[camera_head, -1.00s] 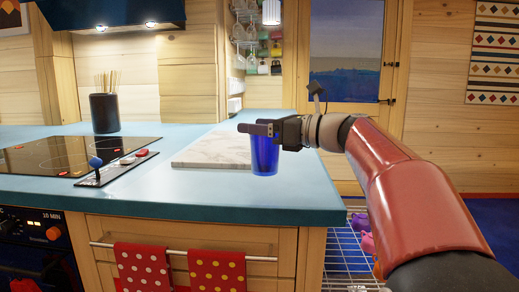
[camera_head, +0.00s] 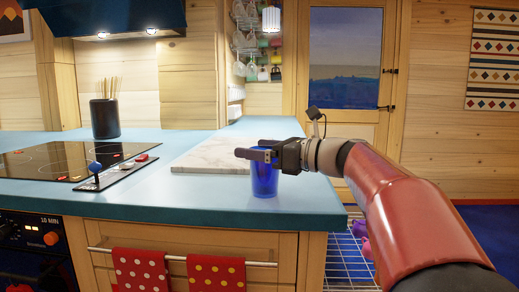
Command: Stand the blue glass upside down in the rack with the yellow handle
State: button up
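The blue glass (camera_head: 264,180) is at the right front corner of the blue counter, in front of the marble board. My gripper (camera_head: 256,155) is at the glass's upper part, with a dark finger across its near side near the rim. The far finger is hidden, so I cannot tell whether the gripper is closed on the glass. The glass looks upright, and I cannot tell whether its base touches the counter. No rack with a yellow handle can be made out; a wire rack (camera_head: 347,262) stands low beside the counter, partly behind my arm.
A marble board (camera_head: 212,156) lies on the counter (camera_head: 150,200). A cooktop (camera_head: 60,160) with a blue-knobbed lever is at left, with a black utensil pot (camera_head: 104,118) behind. Two dotted towels (camera_head: 217,272) hang in front. Hanging glasses and mugs (camera_head: 262,72) are at the back.

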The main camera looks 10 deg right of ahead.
jog(key=shift+s+d+r, duration=0.1)
jog(key=shift+s+d, duration=0.05)
jog(key=shift+d, duration=0.05)
jog(key=v, duration=1.1)
jog(key=shift+s+d, duration=0.2)
